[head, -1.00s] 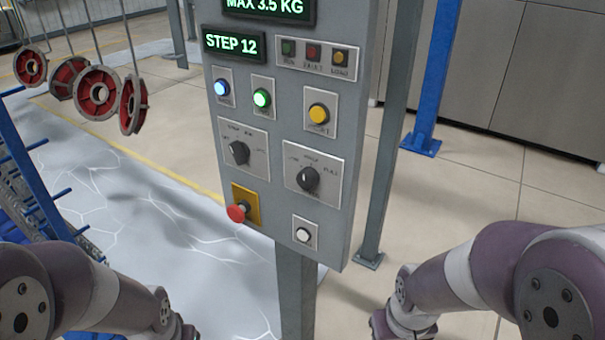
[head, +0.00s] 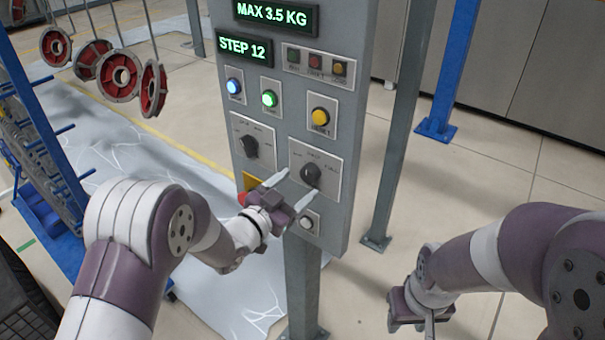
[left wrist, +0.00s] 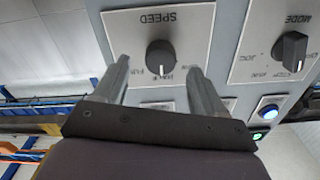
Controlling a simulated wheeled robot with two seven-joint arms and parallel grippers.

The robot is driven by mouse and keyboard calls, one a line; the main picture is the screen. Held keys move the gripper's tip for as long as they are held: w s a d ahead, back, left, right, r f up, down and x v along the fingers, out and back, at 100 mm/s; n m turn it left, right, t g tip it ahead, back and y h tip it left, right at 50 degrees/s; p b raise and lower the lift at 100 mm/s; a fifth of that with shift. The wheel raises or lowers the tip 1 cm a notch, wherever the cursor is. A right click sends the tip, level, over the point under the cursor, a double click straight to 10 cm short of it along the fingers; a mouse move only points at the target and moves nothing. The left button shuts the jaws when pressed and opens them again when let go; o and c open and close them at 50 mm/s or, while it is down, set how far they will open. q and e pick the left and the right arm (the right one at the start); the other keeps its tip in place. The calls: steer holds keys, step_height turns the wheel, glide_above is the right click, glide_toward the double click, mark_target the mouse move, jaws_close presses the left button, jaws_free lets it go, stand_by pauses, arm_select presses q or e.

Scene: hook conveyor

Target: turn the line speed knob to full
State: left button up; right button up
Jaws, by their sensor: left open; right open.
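The speed knob (head: 311,174) is a dark round knob on a light plate at the lower right of the grey control panel (head: 355,130). In the left wrist view it shows upside down, as the black SPEED knob (left wrist: 160,57) with a FULL mark beside it. In the left wrist view the knob appears between the two fingertips (left wrist: 158,68), with no clear contact. My right gripper (head: 425,318) is open, low and away from the panel.
The mode knob (head: 250,147) sits left of the speed knob. A red emergency button (head: 242,198) and a white button (head: 308,222) are close to my left gripper. Grey and blue posts stand at right. Red wheels (head: 119,76) hang at upper left.

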mark_target(310, 174)
arm_select(q)
steer(key=x, duration=0.2)
steer(key=shift+w+d+p, duration=0.15)
steer(key=shift+w+p, duration=0.15)
steer(key=shift+w, duration=0.1)
steer(key=c, duration=1.1)
steer(key=shift+o, duration=0.2)
steer(key=shift+f+m+b, duration=0.2)
steer(key=shift+m+b, duration=0.1)
steer(key=shift+b, duration=0.45)
steer(key=m+b, duration=0.9)
steer(key=b, duration=0.6)
steer(key=shift+f+m, duration=0.1)
steer(key=shift+m, duration=0.2)
steer(key=shift+r+m+b, duration=0.25)
steer(key=shift+m+b, duration=0.75)
steer(key=shift+b, duration=0.35)
